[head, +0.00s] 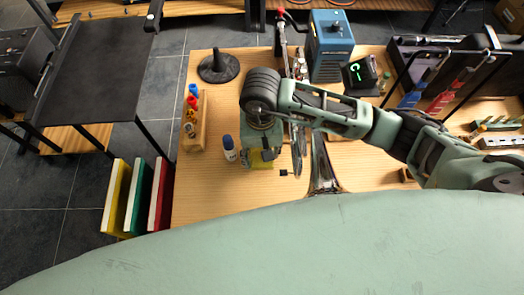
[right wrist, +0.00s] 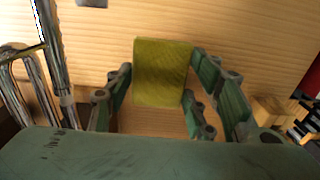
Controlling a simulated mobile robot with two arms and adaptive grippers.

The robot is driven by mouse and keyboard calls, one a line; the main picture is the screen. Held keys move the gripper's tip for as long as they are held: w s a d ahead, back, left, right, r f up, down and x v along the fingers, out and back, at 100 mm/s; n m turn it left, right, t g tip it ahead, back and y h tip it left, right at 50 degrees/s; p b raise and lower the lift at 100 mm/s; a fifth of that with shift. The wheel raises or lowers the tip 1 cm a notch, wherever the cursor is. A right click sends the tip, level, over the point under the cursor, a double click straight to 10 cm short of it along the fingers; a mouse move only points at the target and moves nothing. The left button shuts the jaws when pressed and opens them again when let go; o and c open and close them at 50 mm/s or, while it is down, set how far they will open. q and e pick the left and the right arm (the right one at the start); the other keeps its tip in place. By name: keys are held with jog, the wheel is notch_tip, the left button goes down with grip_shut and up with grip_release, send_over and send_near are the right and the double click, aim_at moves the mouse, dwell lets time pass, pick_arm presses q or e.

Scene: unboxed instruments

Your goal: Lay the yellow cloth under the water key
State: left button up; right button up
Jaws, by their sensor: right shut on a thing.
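The yellow cloth (right wrist: 163,72) is a small olive-yellow piece between the fingers of my right gripper (right wrist: 162,75) in the right wrist view. In the head view the cloth (head: 258,163) shows partly below the right gripper (head: 262,152), which points down over the table's front part. My right gripper is shut on the cloth. Silver instrument tubing (head: 322,168) lies to the right of it; tubing (right wrist: 38,90) also shows at the left of the right wrist view. I cannot make out the water key. My left gripper is not in view.
A white bottle with a blue cap (head: 230,149) stands close left of the gripper. A wooden rack with coloured bottles (head: 194,125) is farther left. A black cone stand (head: 218,68) and a blue box (head: 331,46) are behind. The wooden table (head: 205,190) is bare at front left.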

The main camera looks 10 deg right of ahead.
notch_tip(320, 180, down, 3)
jog(key=shift+r, duration=0.1)
jog(key=shift+f, duration=0.3)
jog(key=o, duration=0.8)
jog(key=shift+r, duration=0.1)
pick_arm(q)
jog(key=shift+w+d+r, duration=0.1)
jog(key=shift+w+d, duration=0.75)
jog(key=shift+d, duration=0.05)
pick_arm(e)
jog(key=shift+o, duration=0.7)
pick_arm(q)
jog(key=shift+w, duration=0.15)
